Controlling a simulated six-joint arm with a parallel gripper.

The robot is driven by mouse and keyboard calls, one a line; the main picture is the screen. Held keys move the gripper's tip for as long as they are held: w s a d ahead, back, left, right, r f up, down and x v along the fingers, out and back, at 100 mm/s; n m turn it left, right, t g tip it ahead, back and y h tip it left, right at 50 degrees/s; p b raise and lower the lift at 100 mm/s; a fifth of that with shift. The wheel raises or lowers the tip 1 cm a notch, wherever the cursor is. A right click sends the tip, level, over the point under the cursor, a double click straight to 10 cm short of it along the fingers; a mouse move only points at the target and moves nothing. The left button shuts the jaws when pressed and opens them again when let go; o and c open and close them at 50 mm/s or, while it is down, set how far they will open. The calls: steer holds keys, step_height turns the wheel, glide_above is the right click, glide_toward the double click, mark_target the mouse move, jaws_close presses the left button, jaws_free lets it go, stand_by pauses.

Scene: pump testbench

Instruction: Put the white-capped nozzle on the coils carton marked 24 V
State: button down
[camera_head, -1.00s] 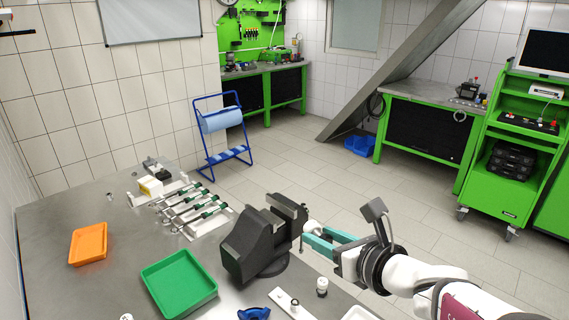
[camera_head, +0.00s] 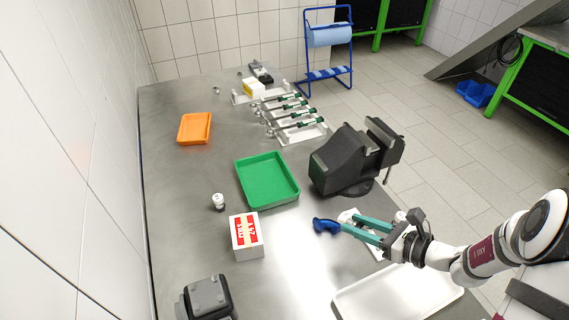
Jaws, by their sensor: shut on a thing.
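My gripper (camera_head: 352,224), with teal fingers, is at the lower right over the table. It is shut on a small whitish part (camera_head: 346,216), mostly hidden at the fingertips, perhaps the white-capped nozzle. A white carton with a red-and-white label (camera_head: 247,236) stands left of the gripper on the table, well apart from it. Its label is upside down in view and too small to read surely. Another small white-capped part (camera_head: 218,202) stands upright on the table just behind the carton.
A blue object (camera_head: 325,225) is close to the fingertips. A black vise (camera_head: 350,165) stands behind the gripper; a green tray (camera_head: 243,178) is behind the carton. A white tray (camera_head: 345,309) lies in front, a dark grey device (camera_head: 208,297) at front left. An orange tray (camera_head: 182,133) is farther back.

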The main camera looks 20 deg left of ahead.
steer(key=shift+s+a+f+n+g, duration=0.15)
steer(key=shift+f+n+g, duration=0.15)
steer(key=shift+f, duration=0.15)
steer(key=shift+a+f, duration=0.2)
steer(key=shift+a, duration=0.1)
glide_above(304, 242)
steer(key=f, duration=0.6)
steer(key=shift+s+d+f, duration=0.1)
steer(key=shift+d+f, duration=0.05)
steer(key=shift+d, duration=0.1)
steer(key=shift+a+f, duration=0.15)
steer(key=shift+f, duration=0.95)
steer(key=shift+a+f, duration=0.1)
steer(key=shift+f, duration=1)
steer(key=c, duration=0.5)
jaws_free()
steer(key=shift+f, duration=0.1)
